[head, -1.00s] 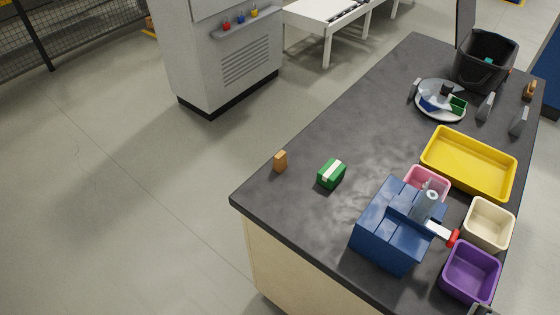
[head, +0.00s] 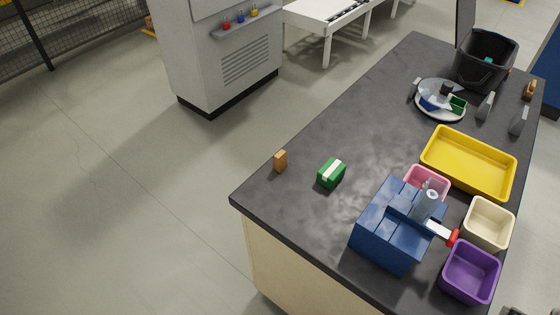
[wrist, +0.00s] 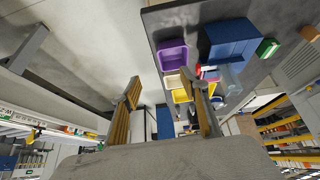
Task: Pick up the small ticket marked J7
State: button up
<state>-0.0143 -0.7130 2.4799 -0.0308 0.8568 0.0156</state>
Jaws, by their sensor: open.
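I cannot make out a ticket marked J7 in either view; no lettering that small is legible. My gripper (wrist: 162,84) shows in the wrist view with its two tan-padded fingers spread apart and nothing between them. The bench and its bins lie beyond the fingers in that view. In the head view only small dark parts, probably of my gripper, show at the bottom right edge, off the bench.
The dark bench (head: 330,125) holds a blue block-like fixture (head: 385,225) with a red-tipped lever, purple (head: 470,272), cream (head: 488,224), pink (head: 427,180) and yellow (head: 468,162) bins, a plate (head: 440,112), a black bin (head: 486,62), a green block (head: 331,173) and a tan block (head: 280,161).

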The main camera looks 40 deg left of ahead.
jog(key=w+a+r+n+t, duration=0.1)
jog(key=w+a+r+t, duration=0.15)
jog(key=w, duration=0.75)
jog(key=w+a+r+n+t, duration=0.1)
jog(key=w+r+n, duration=0.15)
jog(key=w, duration=0.65)
jog(key=w+a+n+t+y, duration=0.2)
jog(key=w+a+n+y, duration=0.25)
jog(key=w+a, duration=1.1)
jog(key=a+f+n+g+y, duration=0.2)
jog(key=a+f+y, duration=0.15)
jog(key=a, duration=0.75)
jog(key=a+f+n+g+y, duration=0.1)
jog(key=a+f+n+y, duration=0.3)
jog(key=a, duration=0.6)
jog(key=s+a+f+n+g+y, duration=0.2)
jog(key=s+a+f+g, duration=0.6)
jog(key=s+a+f, duration=0.5)
jog(key=a+n, duration=0.1)
jog(key=a, duration=0.2)
jog(key=shift+f+n, duration=0.25)
jog(key=shift+n, duration=0.15)
